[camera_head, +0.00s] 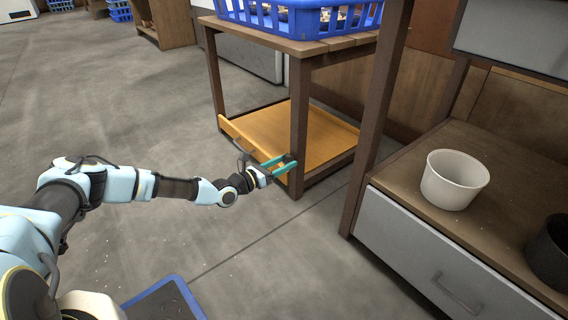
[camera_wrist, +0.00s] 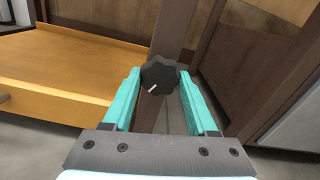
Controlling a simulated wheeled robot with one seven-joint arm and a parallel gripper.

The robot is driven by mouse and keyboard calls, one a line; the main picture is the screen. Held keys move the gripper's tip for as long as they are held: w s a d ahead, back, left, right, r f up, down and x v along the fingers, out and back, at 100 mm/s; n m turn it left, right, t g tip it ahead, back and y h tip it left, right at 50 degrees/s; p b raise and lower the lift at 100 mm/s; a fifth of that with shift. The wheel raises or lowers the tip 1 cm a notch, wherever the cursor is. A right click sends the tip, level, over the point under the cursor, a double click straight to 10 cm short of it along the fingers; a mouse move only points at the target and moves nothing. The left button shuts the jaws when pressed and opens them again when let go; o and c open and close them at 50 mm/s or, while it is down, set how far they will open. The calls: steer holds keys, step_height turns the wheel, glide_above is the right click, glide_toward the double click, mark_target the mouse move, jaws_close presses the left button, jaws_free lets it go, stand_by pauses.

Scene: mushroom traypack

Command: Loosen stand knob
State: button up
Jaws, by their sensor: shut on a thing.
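The stand knob (camera_wrist: 159,75) is a black, lobed knob with a white pointer line, on the brown leg of the wooden stand (camera_head: 299,120). In the wrist view the line points down and to the left. My gripper (camera_head: 283,163) is at that leg, with its teal fingers on either side of the knob in the wrist view (camera_wrist: 160,84). It is shut on the knob. In the head view the knob is small and mostly hidden by the fingers.
An orange-yellow shelf board (camera_head: 290,136) lies low in the stand, left of the knob in the wrist view. A blue basket (camera_head: 300,22) stands on top. To the right is a cabinet with a grey drawer (camera_head: 430,262) and a white pot (camera_head: 455,180). Open floor lies left.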

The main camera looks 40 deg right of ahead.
steer(key=c, duration=0.5)
steer(key=shift+c, duration=0.2)
